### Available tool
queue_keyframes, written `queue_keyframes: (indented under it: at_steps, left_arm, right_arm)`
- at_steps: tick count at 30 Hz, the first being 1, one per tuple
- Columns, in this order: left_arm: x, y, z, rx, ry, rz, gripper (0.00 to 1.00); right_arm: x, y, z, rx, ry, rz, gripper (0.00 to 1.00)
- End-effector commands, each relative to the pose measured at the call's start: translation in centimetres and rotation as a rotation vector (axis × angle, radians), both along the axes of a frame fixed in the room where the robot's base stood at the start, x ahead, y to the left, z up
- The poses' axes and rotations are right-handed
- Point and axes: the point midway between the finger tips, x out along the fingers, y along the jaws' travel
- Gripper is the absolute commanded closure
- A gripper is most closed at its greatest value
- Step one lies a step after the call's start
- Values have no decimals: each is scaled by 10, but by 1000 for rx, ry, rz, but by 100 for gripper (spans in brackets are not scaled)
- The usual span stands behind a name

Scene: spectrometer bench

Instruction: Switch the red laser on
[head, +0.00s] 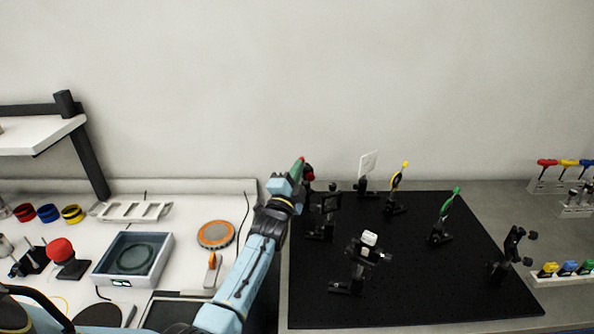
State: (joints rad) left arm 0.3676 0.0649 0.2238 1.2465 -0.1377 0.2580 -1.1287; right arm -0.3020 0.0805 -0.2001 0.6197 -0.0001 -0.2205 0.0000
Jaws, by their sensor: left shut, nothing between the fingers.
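My left arm reaches up from the bottom to the back left corner of the black breadboard (410,290). My left gripper (301,176) is at that corner, shut, with nothing seen between its fingers. A small red part (309,172) shows right beside the gripper, close against it in the picture; it looks like part of the red laser. A small green piece with a red tip (298,164) shows just above the gripper. The arm and gripper hide most of this spot, so the laser's switch and any contact cannot be made out. My right gripper is out of view.
On the breadboard stand a black mount (325,212), a white card (367,166), a yellow-topped mount (397,186), a green-topped mount (447,210) and a white-topped mount (369,239). Left of the arm are an orange-rimmed disc (215,234) and a grey tray-like device (108,268).

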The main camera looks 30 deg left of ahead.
Motion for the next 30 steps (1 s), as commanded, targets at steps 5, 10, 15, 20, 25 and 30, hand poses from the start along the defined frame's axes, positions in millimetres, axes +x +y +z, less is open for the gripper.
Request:
queue_keyframes:
  at_steps: [5,10,15,20,25,30]
  left_arm:
    - [0,0,0,0,0,0,100]
    - [0,0,1,8,9,0,100]
    - [1,-1,3,30,41,0,100]
    - [2,-1,4,42,57,-1,100]
    - [4,-2,5,59,80,-1,100]
    - [6,-1,7,81,109,1,100]
  right_arm:
    - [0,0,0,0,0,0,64]
    - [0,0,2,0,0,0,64]
    - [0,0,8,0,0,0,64]
    - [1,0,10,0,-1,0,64]
    - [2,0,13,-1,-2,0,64]
    - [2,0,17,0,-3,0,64]
